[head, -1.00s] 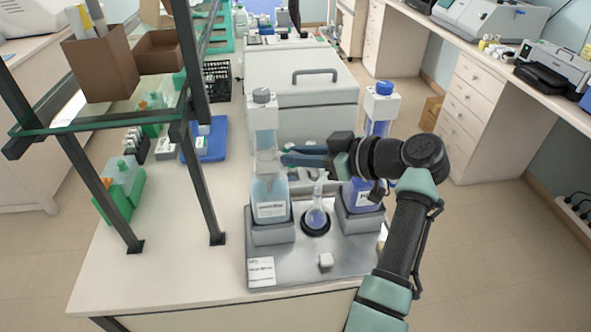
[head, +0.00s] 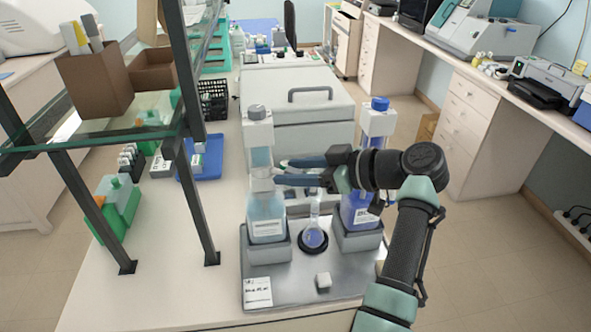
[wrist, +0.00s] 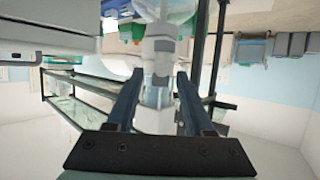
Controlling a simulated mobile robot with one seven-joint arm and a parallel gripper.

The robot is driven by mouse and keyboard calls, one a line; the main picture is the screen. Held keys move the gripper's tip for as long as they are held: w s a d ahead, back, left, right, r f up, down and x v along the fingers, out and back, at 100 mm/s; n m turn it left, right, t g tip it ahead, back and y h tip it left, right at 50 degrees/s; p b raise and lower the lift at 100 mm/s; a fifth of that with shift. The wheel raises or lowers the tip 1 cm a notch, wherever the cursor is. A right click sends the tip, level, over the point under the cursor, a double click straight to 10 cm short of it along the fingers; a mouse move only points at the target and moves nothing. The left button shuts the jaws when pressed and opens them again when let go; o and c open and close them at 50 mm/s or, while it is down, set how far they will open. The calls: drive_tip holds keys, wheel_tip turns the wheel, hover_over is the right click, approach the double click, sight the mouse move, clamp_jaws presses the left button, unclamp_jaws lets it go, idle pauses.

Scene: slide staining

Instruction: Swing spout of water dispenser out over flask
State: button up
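The left dispenser bottle (head: 267,215) holds pale, clear liquid and has a grey cap; I take it for the water dispenser. Its white upper column also shows between my fingers in the wrist view (wrist: 160,50). The flask (head: 313,236) stands in a black ring between the two dispensers, with a little blue at its bottom. My gripper (head: 280,173) points left at the water dispenser's neck, above the flask. I cannot tell whether a finger touches the dispenser, and the spout is not clearly distinguishable.
A second dispenser (head: 359,209) with blue liquid and a blue cap stands to the right, partly behind my arm. Both share a grey tray (head: 290,285) with a small white block (head: 323,281). A glass-shelf rack (head: 90,135) stands left. A large white box (head: 300,100) is behind.

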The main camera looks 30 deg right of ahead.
drive_tip(key=b+v, duration=0.2)
drive_tip(key=v, duration=1.1)
drive_tip(key=shift+b, duration=0.4)
